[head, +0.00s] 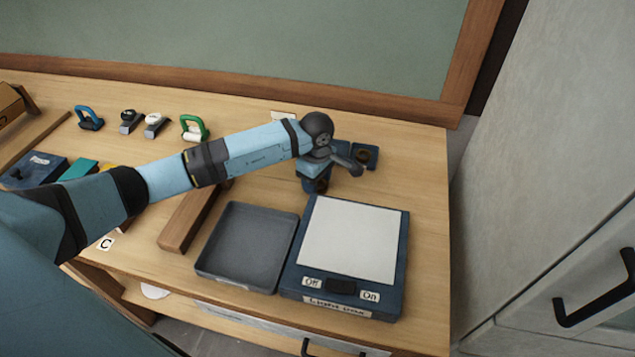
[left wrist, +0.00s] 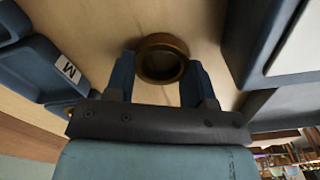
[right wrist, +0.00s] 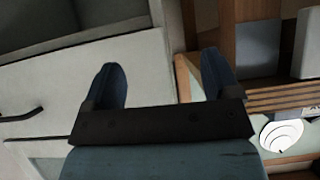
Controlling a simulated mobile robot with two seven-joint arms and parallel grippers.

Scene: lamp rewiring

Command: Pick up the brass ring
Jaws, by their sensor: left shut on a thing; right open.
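The brass ring (left wrist: 161,44) shows in the left wrist view, between the two blue fingers of my left gripper (left wrist: 158,78). The fingers are shut on its sides. Pale wooden table top shows beyond it. In the head view my left gripper (head: 317,185) is over the table, just behind the light pad's far left corner, and the arm and hand hide the ring. My right gripper (right wrist: 162,78) is open and empty in the right wrist view, away from the table top. It is not in the head view.
The light pad (head: 345,240) and an empty grey tray (head: 247,247) stand at the front. A small blue bin (head: 364,157) lies behind the hand. A bin labelled M (left wrist: 68,68) is left in the left wrist view. A wooden bar (head: 188,222) lies left of the tray.

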